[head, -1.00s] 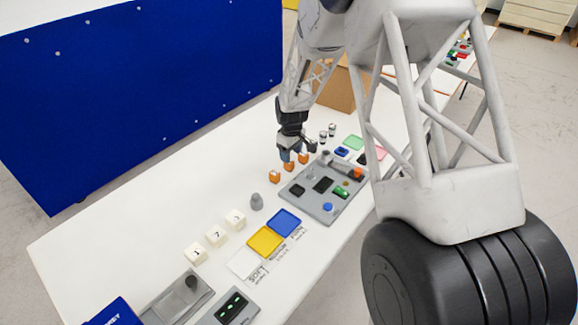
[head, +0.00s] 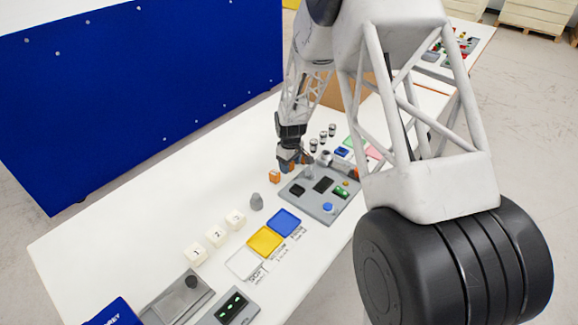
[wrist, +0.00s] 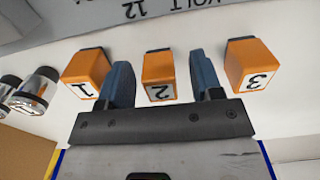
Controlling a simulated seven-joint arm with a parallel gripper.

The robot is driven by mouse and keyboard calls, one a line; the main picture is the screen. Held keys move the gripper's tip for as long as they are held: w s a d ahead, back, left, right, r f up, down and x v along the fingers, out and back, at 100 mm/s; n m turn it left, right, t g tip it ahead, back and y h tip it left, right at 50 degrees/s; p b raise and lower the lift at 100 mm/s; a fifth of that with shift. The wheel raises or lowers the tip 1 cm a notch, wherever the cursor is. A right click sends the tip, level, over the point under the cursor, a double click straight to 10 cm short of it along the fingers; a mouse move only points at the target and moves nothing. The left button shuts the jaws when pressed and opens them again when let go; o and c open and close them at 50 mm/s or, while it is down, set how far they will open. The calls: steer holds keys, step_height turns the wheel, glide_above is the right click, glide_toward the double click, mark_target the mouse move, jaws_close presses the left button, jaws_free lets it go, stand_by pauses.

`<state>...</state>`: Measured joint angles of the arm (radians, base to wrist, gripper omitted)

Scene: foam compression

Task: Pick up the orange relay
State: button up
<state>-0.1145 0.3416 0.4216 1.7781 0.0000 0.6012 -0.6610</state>
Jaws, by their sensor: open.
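Several orange relays are in view. Three numbered ones stand in a row in the wrist view: relay 1 (wrist: 86,68), relay 2 (wrist: 157,72) and relay 3 (wrist: 250,66). My gripper (wrist: 160,62) is open, with its blue-grey fingers on either side of relay 2, one in each gap beside it. I cannot tell whether they touch it. In the head view my gripper (head: 291,164) is low at the row; one relay (head: 274,176) shows to its left, and the other two are mostly hidden behind it.
A grey panel (head: 308,208) with dark, green and blue parts lies close in front of the row. Metal-capped cylinders (wrist: 36,90) stand beside relay 1. Numbered white cubes (head: 217,236), a grey knob (head: 256,202) and yellow (head: 265,241) and blue (head: 285,222) trays lie further left.

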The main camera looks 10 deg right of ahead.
steer(key=shift+f, duration=0.2)
stand_by(0.4)
steer(key=c, duration=1)
steer(key=shift+r, duration=0.1)
steer(key=shift+r, duration=4.95)
steer(key=shift+s, duration=0.1)
steer(key=s+d, duration=0.1)
steer(key=s, duration=1.1)
steer(key=shift+s+d+r, duration=0.2)
steer(key=shift+s+d, duration=0.05)
steer(key=shift+s, duration=0.1)
